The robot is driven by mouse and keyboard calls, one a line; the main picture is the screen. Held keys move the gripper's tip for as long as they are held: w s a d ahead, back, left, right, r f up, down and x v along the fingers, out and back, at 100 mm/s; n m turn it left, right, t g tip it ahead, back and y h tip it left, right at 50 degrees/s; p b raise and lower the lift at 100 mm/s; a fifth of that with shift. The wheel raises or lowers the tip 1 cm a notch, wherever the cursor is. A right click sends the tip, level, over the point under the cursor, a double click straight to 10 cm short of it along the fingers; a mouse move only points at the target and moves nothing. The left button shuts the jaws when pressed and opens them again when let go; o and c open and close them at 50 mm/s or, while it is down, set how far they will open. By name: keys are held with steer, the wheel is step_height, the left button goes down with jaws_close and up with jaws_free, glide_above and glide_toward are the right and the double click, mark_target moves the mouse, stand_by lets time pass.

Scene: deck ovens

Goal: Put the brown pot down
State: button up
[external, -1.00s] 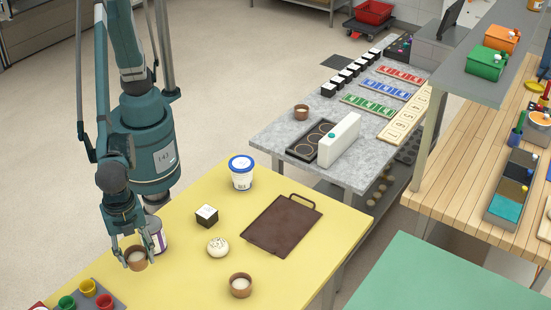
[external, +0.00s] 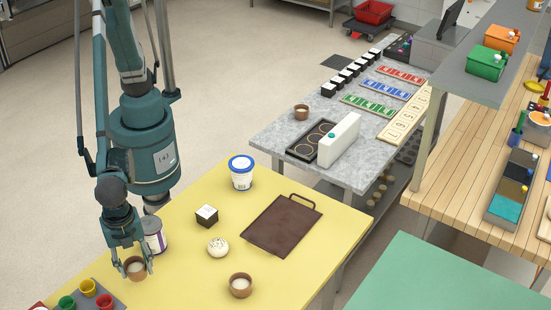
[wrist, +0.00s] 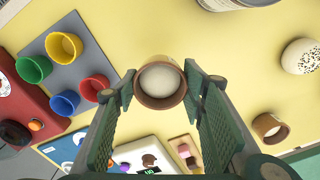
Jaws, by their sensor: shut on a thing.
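A brown pot (external: 135,270) with pale contents is between the two fingers of my gripper (external: 134,265), at the front left of the yellow table (external: 185,275). In the wrist view the gripper (wrist: 160,86) is shut on this pot (wrist: 160,103), with one finger on each side and its open top showing. The pot looks upright and is at or very close to the tabletop; I cannot tell if it touches. A second, similar brown pot (external: 240,287) stands apart to the right, and it also shows in the wrist view (wrist: 270,128).
A purple-white can (external: 154,236) stands close behind my gripper. A grey tray with coloured cups (external: 87,288) lies to the left. A round white bun (external: 218,247), black-and-white box (external: 206,216), white tub (external: 241,172) and brown tray (external: 283,226) are farther right. Table between the pots is clear.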

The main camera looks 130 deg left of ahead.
mark_target(134, 264)
steer(key=shift+f, duration=0.8)
steer(key=shift+f, duration=1.9)
steer(key=shift+f+b, duration=0.15)
steer(key=shift+b, duration=0.25)
steer(key=o, duration=1)
step_height(134, 264, up, 12)
steer(key=shift+r+p, duration=0.2)
steer(key=shift+p, duration=0.5)
